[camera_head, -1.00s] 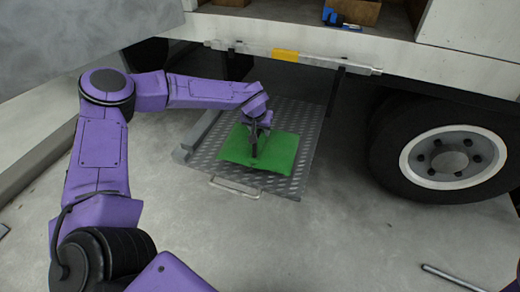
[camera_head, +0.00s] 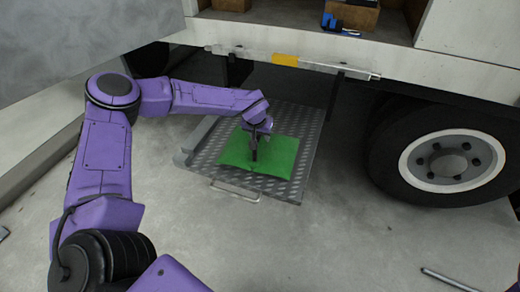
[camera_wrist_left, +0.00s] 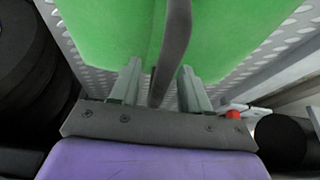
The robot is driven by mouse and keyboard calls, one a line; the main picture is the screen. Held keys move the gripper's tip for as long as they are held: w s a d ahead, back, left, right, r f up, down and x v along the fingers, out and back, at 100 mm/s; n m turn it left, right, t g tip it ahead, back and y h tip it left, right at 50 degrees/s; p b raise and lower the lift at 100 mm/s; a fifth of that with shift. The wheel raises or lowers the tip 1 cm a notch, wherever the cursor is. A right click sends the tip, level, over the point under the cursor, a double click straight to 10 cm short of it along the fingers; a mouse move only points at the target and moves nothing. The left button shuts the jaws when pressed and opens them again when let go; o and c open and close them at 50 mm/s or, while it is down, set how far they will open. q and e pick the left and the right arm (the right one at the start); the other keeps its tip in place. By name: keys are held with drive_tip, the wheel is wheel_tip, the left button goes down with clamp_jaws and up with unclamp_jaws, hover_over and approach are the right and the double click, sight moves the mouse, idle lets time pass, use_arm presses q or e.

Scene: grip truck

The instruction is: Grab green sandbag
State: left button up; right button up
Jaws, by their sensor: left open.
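The green sandbag (camera_head: 272,154) lies flat on a grey diamond-plate metal tray (camera_head: 290,186) below the truck bed. In the left wrist view the sandbag (camera_wrist_left: 115,28) fills the upper middle, with a dark strap (camera_wrist_left: 174,45) standing up from it. My left gripper (camera_head: 254,150) is over the middle of the sandbag, reaching in from the left. In the wrist view my left gripper (camera_wrist_left: 158,82) is open, with one finger on each side of the strap; neither finger is seen to press on it. My right gripper is not in view.
A truck wheel (camera_head: 446,160) stands right of the tray. The truck's white bed edge (camera_head: 400,72) runs above it. A metal handle (camera_head: 236,191) sticks out from the tray front. A rod (camera_head: 450,278) lies at lower right. Concrete floor in front is clear.

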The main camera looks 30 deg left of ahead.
use_arm(q)
clamp_jaws()
idle(1.4)
drive_tip(key=shift+w+r, duration=0.15)
